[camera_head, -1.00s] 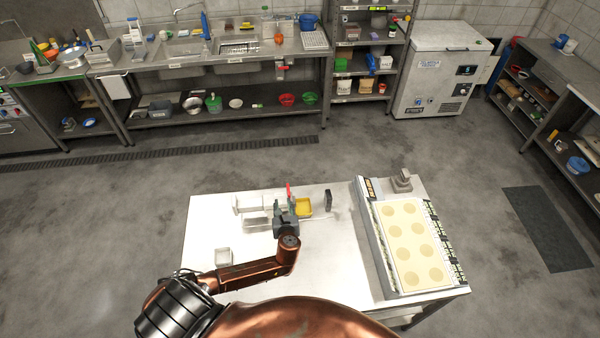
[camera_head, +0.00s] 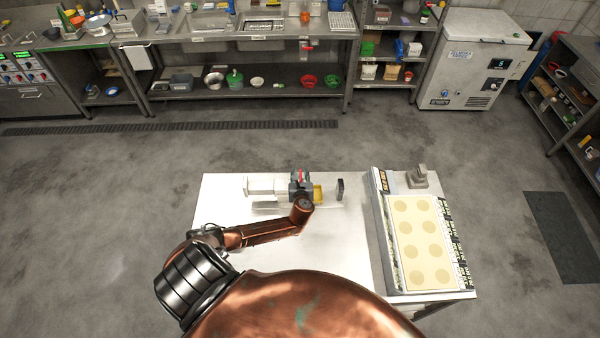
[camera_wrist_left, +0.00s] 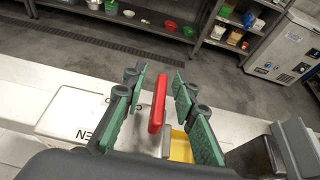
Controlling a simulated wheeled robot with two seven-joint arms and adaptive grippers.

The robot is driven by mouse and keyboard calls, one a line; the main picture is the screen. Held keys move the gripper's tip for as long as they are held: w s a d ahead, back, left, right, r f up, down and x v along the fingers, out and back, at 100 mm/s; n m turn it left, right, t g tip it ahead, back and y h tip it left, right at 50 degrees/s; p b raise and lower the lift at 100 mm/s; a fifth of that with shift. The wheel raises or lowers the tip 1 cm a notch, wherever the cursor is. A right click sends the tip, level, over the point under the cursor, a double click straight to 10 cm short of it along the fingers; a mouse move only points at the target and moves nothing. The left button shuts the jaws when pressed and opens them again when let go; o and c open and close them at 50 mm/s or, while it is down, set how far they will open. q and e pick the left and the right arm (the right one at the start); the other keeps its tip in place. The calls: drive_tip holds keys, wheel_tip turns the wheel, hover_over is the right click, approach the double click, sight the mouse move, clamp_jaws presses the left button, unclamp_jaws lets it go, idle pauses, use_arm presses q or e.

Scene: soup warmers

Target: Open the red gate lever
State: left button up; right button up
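The red gate lever (camera_wrist_left: 158,104) stands up between the two green-padded fingers of my left gripper (camera_wrist_left: 160,88) in the left wrist view. The gripper is open, with a gap showing on both sides of the lever. In the head view my left gripper (camera_head: 299,187) is at the far side of the white table, with the red lever (camera_head: 300,174) showing at it. A white box (camera_wrist_left: 85,118) with partly hidden lettering lies left of the lever. A yellow piece (camera_wrist_left: 181,147) lies just right of the lever's lower part. My right gripper is not in view.
The white table (camera_head: 340,255) is bare on its near side. A long tray with pale round shapes (camera_head: 421,240) sits on the right, with a grey object (camera_head: 418,177) behind it. A dark upright piece (camera_head: 340,189) stands right of the gripper.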

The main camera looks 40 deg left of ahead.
use_arm(q)
drive_tip(key=shift+w, duration=0.1)
drive_tip(key=shift+w+f, duration=0.1)
clamp_jaws()
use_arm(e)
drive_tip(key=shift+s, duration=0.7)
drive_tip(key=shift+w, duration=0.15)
